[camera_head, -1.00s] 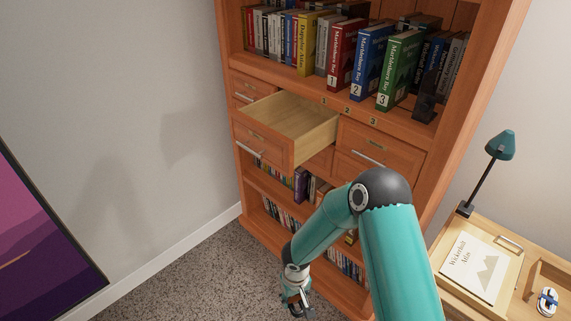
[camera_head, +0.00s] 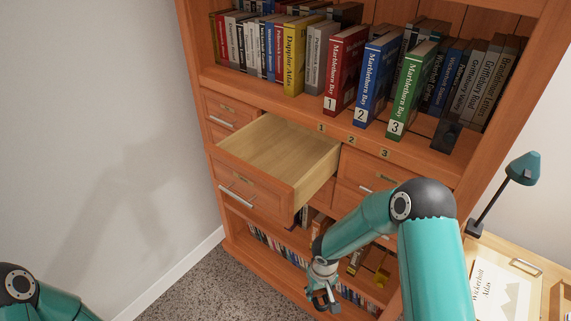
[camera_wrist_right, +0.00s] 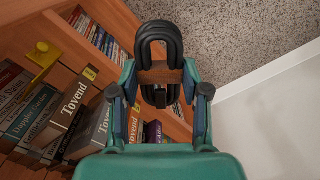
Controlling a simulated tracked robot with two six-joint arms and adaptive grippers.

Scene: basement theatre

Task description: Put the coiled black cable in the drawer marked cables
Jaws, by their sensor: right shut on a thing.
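My right gripper (camera_head: 322,297) hangs low in front of the bookcase, below and right of an open drawer. In the right wrist view the gripper (camera_wrist_right: 160,82) is shut on the coiled black cable (camera_wrist_right: 158,42), a looped bundle with a brown strap around its middle.
The bookcase (camera_head: 196,50) holds books above the drawers and on low shelves. A closed drawer (camera_head: 372,172) sits right of the open one. A desk with a teal lamp (camera_head: 523,169) and an atlas (camera_head: 497,297) stands at right. Carpet lies below, with a wall at left.

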